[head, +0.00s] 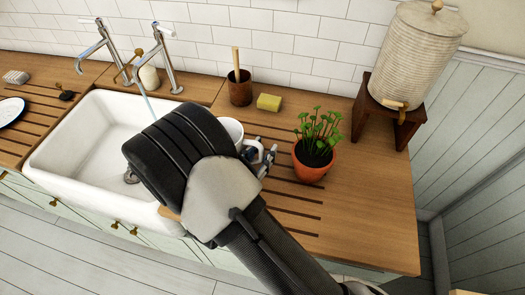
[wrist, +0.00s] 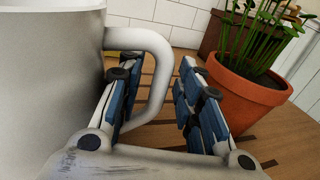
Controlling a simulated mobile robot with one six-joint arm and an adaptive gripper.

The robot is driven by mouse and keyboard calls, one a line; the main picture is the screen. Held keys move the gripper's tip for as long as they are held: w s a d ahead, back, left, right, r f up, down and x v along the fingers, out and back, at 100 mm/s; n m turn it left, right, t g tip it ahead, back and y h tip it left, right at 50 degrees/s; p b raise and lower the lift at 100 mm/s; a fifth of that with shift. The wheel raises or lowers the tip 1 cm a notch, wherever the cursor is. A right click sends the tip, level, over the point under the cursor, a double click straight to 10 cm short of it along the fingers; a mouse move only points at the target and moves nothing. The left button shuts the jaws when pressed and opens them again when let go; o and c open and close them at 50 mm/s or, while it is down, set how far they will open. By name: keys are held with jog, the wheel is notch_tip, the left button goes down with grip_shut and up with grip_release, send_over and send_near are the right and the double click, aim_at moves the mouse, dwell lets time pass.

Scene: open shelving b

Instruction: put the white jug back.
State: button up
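The white jug (wrist: 50,80) fills the left of the wrist view, its handle (wrist: 162,75) pointing right. In the head view the jug (head: 232,128) shows only in part behind my arm, on the right of the sink. My gripper (wrist: 160,68) is open around the handle. One blue-padded finger is in the handle's loop beside the jug body, the other is outside it, with a gap to the handle. In the head view my gripper (head: 262,156) is low over the wooden counter. The jug's base is hidden.
A potted plant (head: 311,165) stands close to the right of my gripper. A yellow sponge (head: 269,102) and a brown pot with a wooden handle (head: 240,90) are behind. The white sink (head: 75,135) is left. A ribbed dispenser (head: 415,55) stands back right. The front right counter (head: 375,215) is clear.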

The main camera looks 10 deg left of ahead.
jog(key=p+v, duration=0.2)
jog(key=v, duration=1)
jog(key=shift+w+a, duration=0.1)
jog(key=d+r+m+g+h, duration=0.3)
jog(key=d+r+m+g, duration=0.4)
jog(key=d, duration=0.4)
jog(key=d+r+m+g+h, duration=0.2)
jog(key=d+r+m+g, duration=0.3)
jog(key=d+m, duration=0.45)
jog(key=s+d+r+m+y, duration=0.5)
jog(key=s+r+m+y, duration=0.3)
jog(key=m, duration=0.7)
jog(key=s+y, duration=0.2)
jog(key=y, duration=0.1)
jog(key=shift+d+r, duration=0.3)
jog(key=shift+d, duration=0.1)
